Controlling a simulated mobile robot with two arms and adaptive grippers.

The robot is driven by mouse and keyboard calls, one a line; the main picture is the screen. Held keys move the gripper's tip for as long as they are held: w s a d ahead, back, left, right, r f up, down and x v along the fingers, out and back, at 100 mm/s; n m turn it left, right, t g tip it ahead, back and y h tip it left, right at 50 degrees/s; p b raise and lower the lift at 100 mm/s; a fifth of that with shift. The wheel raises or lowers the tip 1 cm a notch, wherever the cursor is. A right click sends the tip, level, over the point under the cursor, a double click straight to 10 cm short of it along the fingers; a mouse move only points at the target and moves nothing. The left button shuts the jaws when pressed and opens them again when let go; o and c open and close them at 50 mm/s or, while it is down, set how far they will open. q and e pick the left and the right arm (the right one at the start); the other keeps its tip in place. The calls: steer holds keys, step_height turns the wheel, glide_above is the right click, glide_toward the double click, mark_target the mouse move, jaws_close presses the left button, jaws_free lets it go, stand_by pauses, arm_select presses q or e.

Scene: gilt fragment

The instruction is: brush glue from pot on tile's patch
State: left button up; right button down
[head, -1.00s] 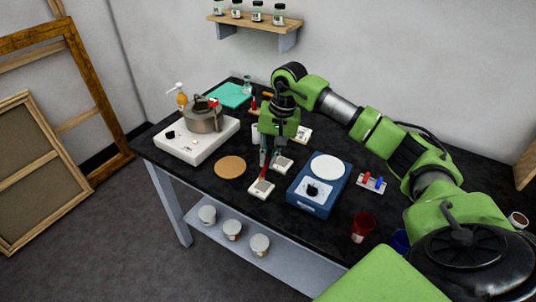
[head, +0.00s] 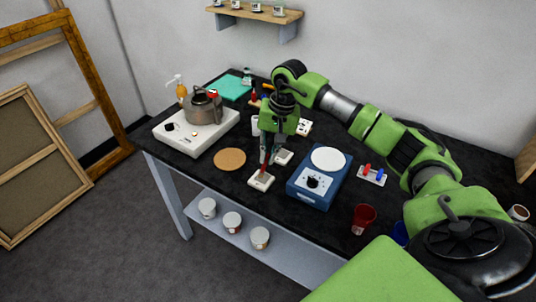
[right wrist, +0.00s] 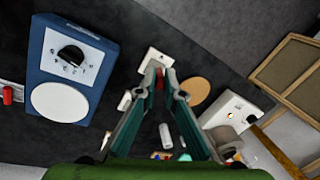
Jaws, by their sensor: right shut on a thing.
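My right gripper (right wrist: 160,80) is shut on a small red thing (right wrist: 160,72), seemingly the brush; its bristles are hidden. In the head view the gripper (head: 265,168) points down at the near white tile (head: 254,184), its tips over the tile's middle. The tile also shows just beyond the fingertips in the right wrist view (right wrist: 151,54). I cannot tell whether the brush touches it. The tile's patch is mostly covered. A second pale tile (head: 285,157) lies just behind. A grey pot (head: 203,110) stands on the white hotplate (head: 222,133). My left gripper is out of view.
A cork disc (head: 230,159) lies left of the tile. A blue device with a white round plate (head: 318,193) stands close on its right. A red cup (head: 363,217) and a small rack (head: 372,175) are farther right. A white cylinder (right wrist: 165,135) stands behind the gripper.

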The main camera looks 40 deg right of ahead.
steer(key=shift+f+b, duration=0.65)
steer(key=shift+f, duration=0.15)
steer(key=shift+d, duration=0.1)
